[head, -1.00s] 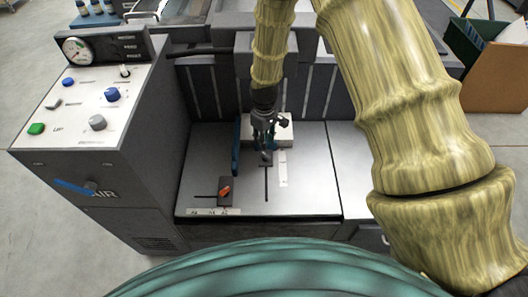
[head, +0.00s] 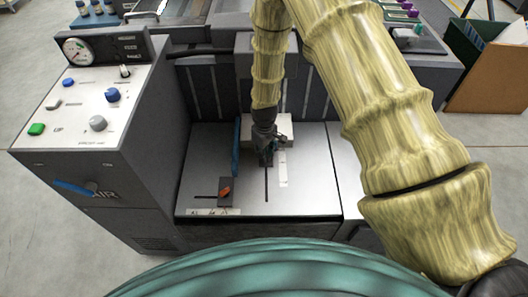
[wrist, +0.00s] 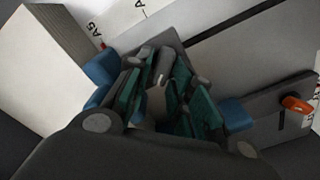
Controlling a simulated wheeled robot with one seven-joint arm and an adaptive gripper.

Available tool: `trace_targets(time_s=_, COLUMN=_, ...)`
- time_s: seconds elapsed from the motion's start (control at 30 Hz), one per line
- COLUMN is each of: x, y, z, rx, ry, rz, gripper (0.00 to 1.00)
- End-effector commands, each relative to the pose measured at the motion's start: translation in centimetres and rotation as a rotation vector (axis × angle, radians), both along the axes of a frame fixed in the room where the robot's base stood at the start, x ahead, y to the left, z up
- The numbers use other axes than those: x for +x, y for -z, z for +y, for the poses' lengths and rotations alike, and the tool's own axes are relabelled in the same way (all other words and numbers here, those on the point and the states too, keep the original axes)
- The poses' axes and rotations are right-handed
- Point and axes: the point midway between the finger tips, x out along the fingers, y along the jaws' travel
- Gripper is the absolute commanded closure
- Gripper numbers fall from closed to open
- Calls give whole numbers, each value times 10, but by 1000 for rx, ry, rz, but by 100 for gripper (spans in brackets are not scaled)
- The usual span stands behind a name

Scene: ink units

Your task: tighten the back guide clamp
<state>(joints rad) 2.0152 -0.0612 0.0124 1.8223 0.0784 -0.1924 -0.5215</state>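My gripper (head: 266,158) points down over the slot of the grey table plate in the head view. It covers the dark back guide clamp block there. In the wrist view my gripper's green fingers (wrist: 160,95) stand around a small grey piece, over a dark plate (wrist: 170,38) that is probably the clamp's base. A gap shows between the fingers, but the frames do not show whether they press on the piece.
A control cabinet (head: 95,110) with knobs and a gauge stands at the left. The plate's right front is clear.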

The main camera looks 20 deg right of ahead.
Motion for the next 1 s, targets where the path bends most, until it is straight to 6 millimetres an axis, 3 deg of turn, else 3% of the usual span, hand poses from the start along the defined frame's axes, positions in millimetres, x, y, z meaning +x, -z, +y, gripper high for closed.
trace_targets(time_s=0.03, x=0, y=0, z=0, rx=0, ry=0, rz=0, gripper=84)
trace_targets(time_s=0.13, x=0, y=0, z=0, rx=0, ry=0, rz=0, gripper=100)
trace_targets(time_s=0.57, x=0, y=-1, z=-1, rx=0, ry=53, rz=0, gripper=100)
trace_targets(time_s=1.0, x=1, y=-2, z=-3, rx=0, ry=393, rz=0, gripper=100)
